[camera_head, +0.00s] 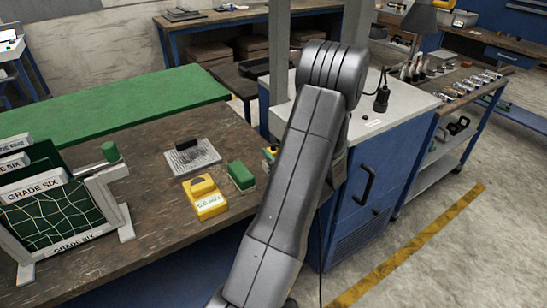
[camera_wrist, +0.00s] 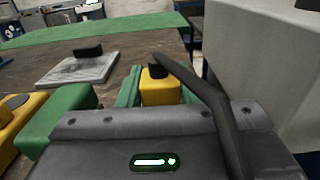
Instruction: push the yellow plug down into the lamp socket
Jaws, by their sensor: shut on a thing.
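The yellow plug (camera_wrist: 160,90), with a black top, shows in the middle of the wrist view. My gripper (camera_wrist: 158,97) is shut on it, with green pieces close on both sides. A dark, bent, cable-like strip (camera_wrist: 210,92) runs from near the plug's top toward the lower right, across my gripper's body. In the head view my own arm hides most of the gripper; a small yellow and green patch (camera_head: 269,153) shows at the arm's left edge. I cannot make out the lamp socket in either view. The plug's lower end is hidden.
A green box (camera_head: 241,175), a yellow meter (camera_head: 207,200) and a grey plate (camera_head: 205,156) with a black block (camera_head: 186,144) lie on the brown bench (camera_head: 150,225). A white-topped blue cabinet (camera_head: 398,104) stands to the right, bearing a black object (camera_head: 382,98).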

